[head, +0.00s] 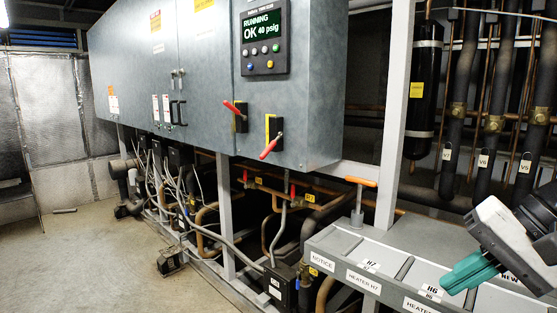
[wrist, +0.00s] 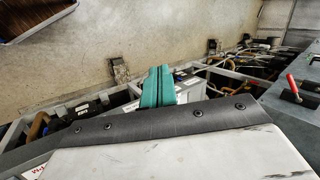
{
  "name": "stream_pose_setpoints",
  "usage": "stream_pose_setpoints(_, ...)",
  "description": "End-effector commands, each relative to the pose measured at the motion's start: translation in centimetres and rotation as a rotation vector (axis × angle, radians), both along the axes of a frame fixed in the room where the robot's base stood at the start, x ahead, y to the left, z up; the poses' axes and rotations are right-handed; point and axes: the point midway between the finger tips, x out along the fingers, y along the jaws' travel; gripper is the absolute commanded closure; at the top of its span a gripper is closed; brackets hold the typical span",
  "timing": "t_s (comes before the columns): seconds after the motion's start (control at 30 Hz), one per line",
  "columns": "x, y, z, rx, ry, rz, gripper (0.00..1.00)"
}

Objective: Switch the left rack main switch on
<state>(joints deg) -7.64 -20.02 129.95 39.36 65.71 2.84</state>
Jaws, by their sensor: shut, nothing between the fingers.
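Two red-handled switches are on the front of the grey cabinet (head: 210,80). I cannot read which one is the left rack main switch. One red handle (wrist: 293,87) shows at the right in the wrist view. My gripper (head: 450,286) has teal fingers, shut and empty, at the lower right, well apart from both switches. The fingers also show in the wrist view (wrist: 158,72).
A display panel (head: 262,38) above the switches reads "RUNNING OK 40 psig". A grey labelled bench (head: 340,250) with an orange-handled lever (head: 360,182) stands between my gripper and the cabinet. Pipes (head: 490,110) stand behind at right. Open floor (head: 90,260) lies at left.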

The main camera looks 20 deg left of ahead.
Motion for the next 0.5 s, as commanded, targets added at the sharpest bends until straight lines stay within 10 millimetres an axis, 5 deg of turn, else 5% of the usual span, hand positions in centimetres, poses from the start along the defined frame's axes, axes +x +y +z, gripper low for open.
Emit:
stream_pose_setpoints(0.1, 5.9, 6.3, 2.0, 0.225, 0.083, -0.075, 1.0)
stream_pose_setpoints(0.3, 15.8, 16.0, 4.4, 0.581, 0.249, -0.241, 1.0)
stream_pose_setpoints(0.5, 24.9, 23.6, 3.7, 0.871, 0.436, -0.43, 1.0)
